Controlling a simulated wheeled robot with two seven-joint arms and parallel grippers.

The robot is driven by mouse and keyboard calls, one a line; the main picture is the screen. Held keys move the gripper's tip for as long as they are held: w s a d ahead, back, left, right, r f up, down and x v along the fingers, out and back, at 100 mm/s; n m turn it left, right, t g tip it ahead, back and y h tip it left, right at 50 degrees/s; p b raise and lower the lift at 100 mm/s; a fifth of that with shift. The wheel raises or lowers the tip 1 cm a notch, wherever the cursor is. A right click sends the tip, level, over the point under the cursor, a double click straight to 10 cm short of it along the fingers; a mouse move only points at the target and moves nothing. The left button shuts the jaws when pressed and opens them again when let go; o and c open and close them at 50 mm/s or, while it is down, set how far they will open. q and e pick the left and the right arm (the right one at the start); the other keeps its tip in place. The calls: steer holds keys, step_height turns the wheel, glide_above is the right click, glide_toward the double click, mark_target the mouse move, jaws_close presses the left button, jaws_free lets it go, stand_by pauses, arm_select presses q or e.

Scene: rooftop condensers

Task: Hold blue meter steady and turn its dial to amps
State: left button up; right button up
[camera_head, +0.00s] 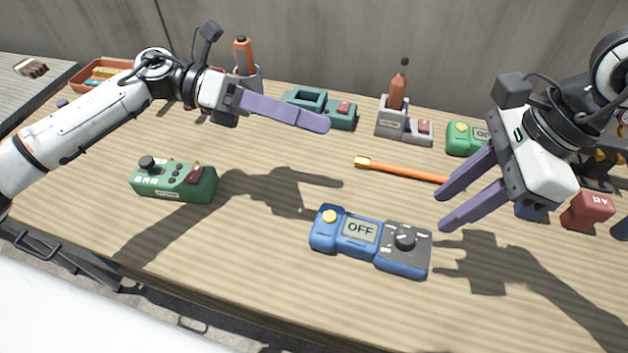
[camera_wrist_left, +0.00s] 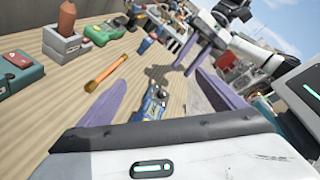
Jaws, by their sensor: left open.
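The blue meter (camera_head: 340,246) lies on the wooden table near its front middle. Its display reads OFF, and a black dial (camera_head: 404,239) sits on its dark right end. The meter also shows in the left wrist view (camera_wrist_left: 154,103), beyond my left gripper's fingers. My left gripper (camera_head: 322,122) is in the air above and behind the meter, empty; its fingers overlap in the head view but stand apart in the wrist view. My right gripper (camera_head: 442,212) is open and empty in the air just right of the meter, fingers pointing left toward it. Neither gripper touches the meter.
A green device (camera_head: 174,181) stands left of the meter. An orange rod (camera_head: 405,171) lies behind it. A teal device (camera_head: 318,108), a grey holder (camera_head: 392,122) and a green meter (camera_head: 460,139) stand farther back. A red block (camera_head: 588,211) is at right. Table around the meter's front is clear.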

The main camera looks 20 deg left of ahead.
mark_target(333, 221)
arm_select(q)
steer(key=s+d+f+m+g+y, duration=0.1)
steer(key=s+f+m+y, duration=0.1)
steer(key=m+y, duration=0.1)
steer(key=s+d+f+m+g+y, duration=0.1)
steer(key=s+f+m+y, duration=0.1)
steer(key=m+y, duration=0.1)
steer(key=s+d+f+m+y, duration=0.2)
steer(key=s+m, duration=0.1)
steer(key=shift+s+d+f+g+y, duration=0.1)
steer(key=shift+f+g+y, duration=0.25)
steer(key=shift+g+y, duration=0.05)
steer(key=shift+w+a+f+m+t+y, duration=0.25)
steer(key=shift+w+a+m+t+y, duration=0.15)
steer(key=shift+m+t+y, duration=0.4)
steer(key=x, duration=1)
steer(key=shift+s+a+f, duration=0.1)
steer(key=shift+a+f, duration=0.05)
steer(key=shift+f, duration=0.05)
